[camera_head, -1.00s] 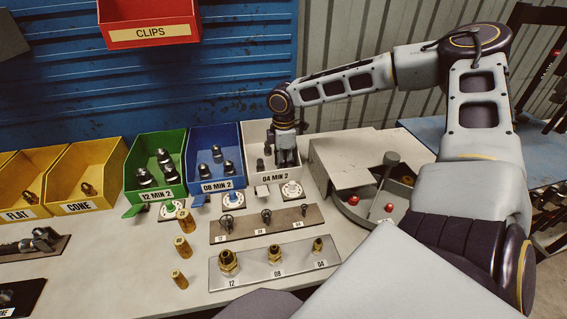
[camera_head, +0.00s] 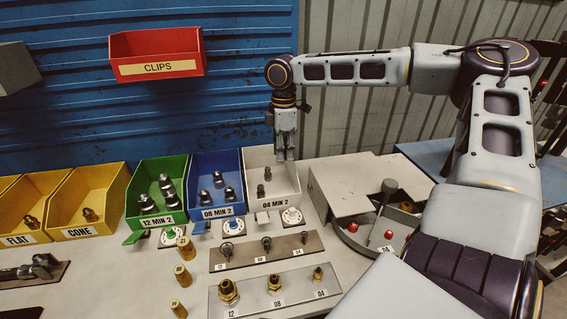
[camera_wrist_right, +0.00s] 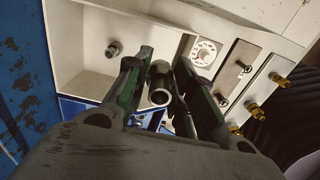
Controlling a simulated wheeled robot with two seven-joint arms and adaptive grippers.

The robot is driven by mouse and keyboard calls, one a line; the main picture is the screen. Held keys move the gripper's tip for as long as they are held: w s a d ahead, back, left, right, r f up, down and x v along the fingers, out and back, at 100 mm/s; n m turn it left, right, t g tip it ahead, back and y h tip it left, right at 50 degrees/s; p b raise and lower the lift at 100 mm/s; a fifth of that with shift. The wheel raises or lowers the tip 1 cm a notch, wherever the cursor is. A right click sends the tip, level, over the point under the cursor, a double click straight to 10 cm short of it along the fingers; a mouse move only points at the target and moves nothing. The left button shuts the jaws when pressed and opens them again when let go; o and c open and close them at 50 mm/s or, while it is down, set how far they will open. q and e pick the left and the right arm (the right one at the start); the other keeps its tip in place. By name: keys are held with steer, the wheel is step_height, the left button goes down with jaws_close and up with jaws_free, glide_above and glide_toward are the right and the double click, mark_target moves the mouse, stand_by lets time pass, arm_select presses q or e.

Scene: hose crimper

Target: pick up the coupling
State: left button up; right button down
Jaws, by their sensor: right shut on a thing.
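My right gripper (camera_head: 286,156) points down above the back of the white bin labelled 04 MIN 2 (camera_head: 278,205). In the right wrist view, its two green-padded fingers (camera_wrist_right: 158,95) are shut on a small dark metal coupling (camera_wrist_right: 159,84), whose round open end faces the camera. In the head view the held coupling cannot be made out between the fingers. Other couplings (camera_head: 261,190) remain in the white bin, and one shows in the right wrist view (camera_wrist_right: 113,49). My left gripper is not in view.
A blue bin (camera_head: 216,211) and a green bin (camera_head: 157,220) with couplings stand left of the white one. A red CLIPS bin (camera_head: 157,68) hangs on the blue wall. Brass fittings stand on a labelled plate (camera_head: 255,301) in front. A grey machine (camera_head: 345,205) is at right.

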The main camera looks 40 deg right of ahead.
steer(key=shift+r, duration=1.55)
steer(key=shift+a, duration=0.1)
